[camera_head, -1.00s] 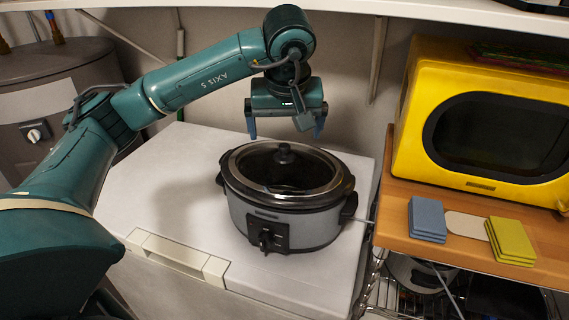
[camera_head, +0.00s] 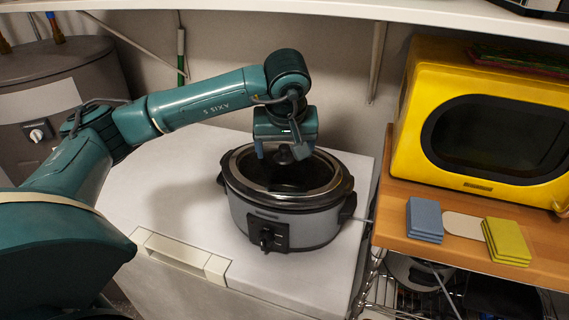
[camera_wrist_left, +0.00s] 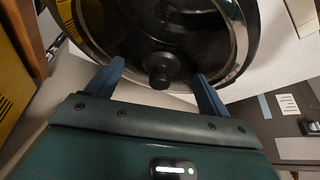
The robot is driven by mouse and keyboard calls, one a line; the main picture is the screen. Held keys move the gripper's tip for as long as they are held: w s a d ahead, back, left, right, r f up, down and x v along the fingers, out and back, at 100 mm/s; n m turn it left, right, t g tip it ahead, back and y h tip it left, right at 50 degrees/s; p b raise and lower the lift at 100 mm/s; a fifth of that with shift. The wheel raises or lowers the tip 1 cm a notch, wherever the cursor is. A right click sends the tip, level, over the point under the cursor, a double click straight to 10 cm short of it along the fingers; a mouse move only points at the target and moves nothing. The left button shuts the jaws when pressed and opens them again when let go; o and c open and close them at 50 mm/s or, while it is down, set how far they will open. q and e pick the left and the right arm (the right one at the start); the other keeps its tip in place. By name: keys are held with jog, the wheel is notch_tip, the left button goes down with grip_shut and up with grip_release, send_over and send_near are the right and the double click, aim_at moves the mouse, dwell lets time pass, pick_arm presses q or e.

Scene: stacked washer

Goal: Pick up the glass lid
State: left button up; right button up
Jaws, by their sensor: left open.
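The knob is partly hidden by the gripper in the head view. My left gripper (camera_head: 283,153) points down over the lid, its blue fingers apart on either side of the knob. It is open and empty; the left wrist view also shows the open fingers (camera_wrist_left: 157,84). My right gripper is not in view.
A yellow microwave (camera_head: 490,125) stands on a wooden shelf (camera_head: 395,215) at the right, with blue sponges (camera_head: 425,218) and yellow sponges (camera_head: 507,240) in front. A white shelf (camera_head: 340,10) runs overhead. The white top (camera_head: 150,190) is clear left of the cooker.

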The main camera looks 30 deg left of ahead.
pick_arm(q)
jog(key=shift+s+d+f, duration=0.1)
jog(key=shift+s+f, duration=0.05)
jog(key=shift+f, duration=0.05)
grip_shut()
dwell(0.5)
